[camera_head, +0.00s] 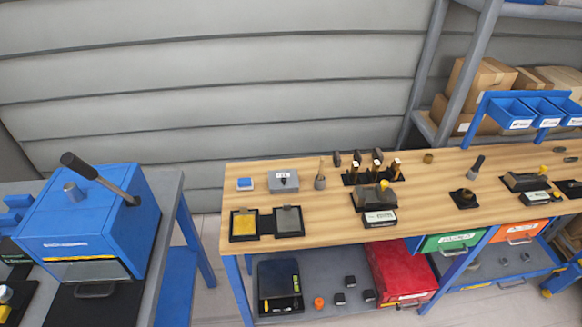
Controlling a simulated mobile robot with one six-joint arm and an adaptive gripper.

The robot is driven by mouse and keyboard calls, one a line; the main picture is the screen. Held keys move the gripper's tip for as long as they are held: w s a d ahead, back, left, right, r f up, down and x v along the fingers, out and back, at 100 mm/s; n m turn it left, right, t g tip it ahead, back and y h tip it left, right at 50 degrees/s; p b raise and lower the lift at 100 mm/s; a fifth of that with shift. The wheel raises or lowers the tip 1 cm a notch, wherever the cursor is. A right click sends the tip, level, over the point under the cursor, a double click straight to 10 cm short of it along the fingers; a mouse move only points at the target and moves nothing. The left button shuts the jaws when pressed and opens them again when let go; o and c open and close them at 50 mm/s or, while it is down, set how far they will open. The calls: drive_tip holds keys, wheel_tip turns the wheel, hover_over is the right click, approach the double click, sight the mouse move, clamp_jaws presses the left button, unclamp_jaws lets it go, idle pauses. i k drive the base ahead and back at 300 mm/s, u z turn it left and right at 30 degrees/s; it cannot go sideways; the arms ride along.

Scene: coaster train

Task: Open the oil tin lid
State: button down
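I cannot tell for sure which thing is the oil tin; no label is readable at this size. A small grey box (283,186) with a white label and a dark knob on its top stands at the back left of the wooden bench (330,222); its top looks shut. A small dark gold cylinder (428,158) stands at the back of the bench, right of the middle. My gripper is not in view.
A blue machine (95,220) with a dark lever stands on the left table. Yellow (244,224) and grey (288,220) pads in black frames lie at the bench's front left. Dark tools (375,170) stand behind a black block (373,198). Blue bins (512,113) are at right.

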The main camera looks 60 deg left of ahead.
sight(279, 179)
drive_tip(key=u, duration=0.05)
drive_tip(key=i, duration=1.2)
drive_tip(key=u, duration=1.75)
drive_tip(key=k, duration=0.55)
drive_tip(key=u, duration=0.2)
